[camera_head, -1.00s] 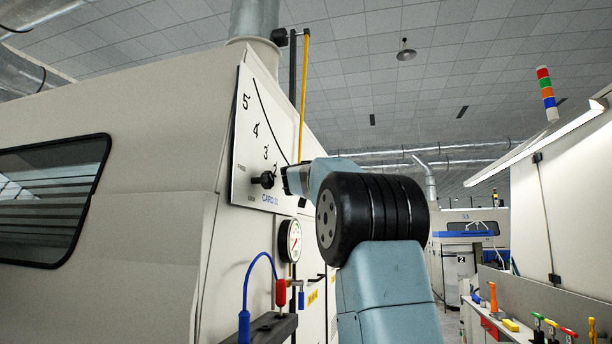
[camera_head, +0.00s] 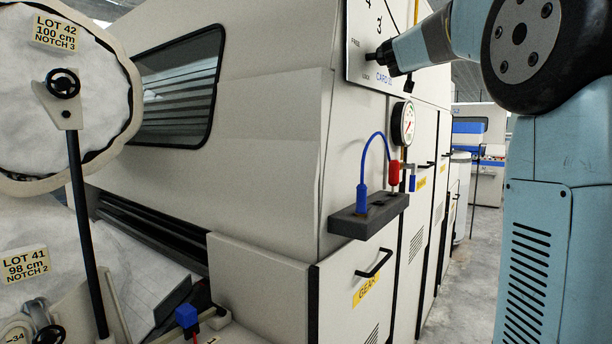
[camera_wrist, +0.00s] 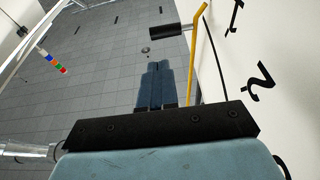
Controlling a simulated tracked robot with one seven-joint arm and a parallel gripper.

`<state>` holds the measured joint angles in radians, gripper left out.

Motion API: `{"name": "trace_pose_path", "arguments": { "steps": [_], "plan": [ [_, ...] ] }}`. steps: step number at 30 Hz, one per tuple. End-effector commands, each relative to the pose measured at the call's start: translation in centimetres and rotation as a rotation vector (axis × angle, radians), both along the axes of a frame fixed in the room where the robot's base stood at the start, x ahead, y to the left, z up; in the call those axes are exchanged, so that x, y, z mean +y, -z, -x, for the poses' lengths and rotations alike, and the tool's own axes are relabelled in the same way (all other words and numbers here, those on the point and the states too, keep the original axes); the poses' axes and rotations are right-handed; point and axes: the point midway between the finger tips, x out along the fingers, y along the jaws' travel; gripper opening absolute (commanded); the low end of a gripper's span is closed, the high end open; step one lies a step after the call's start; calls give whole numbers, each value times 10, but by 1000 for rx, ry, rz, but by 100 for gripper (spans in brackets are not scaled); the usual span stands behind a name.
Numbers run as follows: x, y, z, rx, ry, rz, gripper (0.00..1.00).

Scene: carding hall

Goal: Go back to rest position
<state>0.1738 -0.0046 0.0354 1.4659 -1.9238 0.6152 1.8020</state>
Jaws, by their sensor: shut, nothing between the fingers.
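My gripper (camera_wrist: 157,68) shows in the wrist view as two blue fingers, closed together with nothing between them. In the head view the arm's blue end reaches in from the upper right, in front of the white CARD 11 scale plate (camera_head: 359,70).
A yellow rod (camera_wrist: 197,50) runs close right of the fingers. Below the plate are a gauge (camera_head: 403,122), a blue hose (camera_head: 366,150) and a dark bracket (camera_head: 368,215). Rolls with LOT 42 (camera_head: 56,32) and LOT 41 tags stand left. Floor (camera_head: 477,265) is clear toward the back right.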

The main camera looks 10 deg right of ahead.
Motion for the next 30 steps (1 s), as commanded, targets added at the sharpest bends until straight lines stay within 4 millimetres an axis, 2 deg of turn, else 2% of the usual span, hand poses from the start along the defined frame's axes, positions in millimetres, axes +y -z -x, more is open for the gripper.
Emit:
{"name": "trace_pose_path", "arguments": {
  "steps": [5,8,11,20,26,30],
  "plan": [
    [1,16,18,53,20,-32,0],
    [5,41,41,129,40,-74,0],
    [11,75,69,234,54,-128,0],
    [44,199,162,603,16,-281,0],
    [80,287,229,854,-95,-369,0],
    [112,348,277,1019,-217,-422,0]
  ]
}}
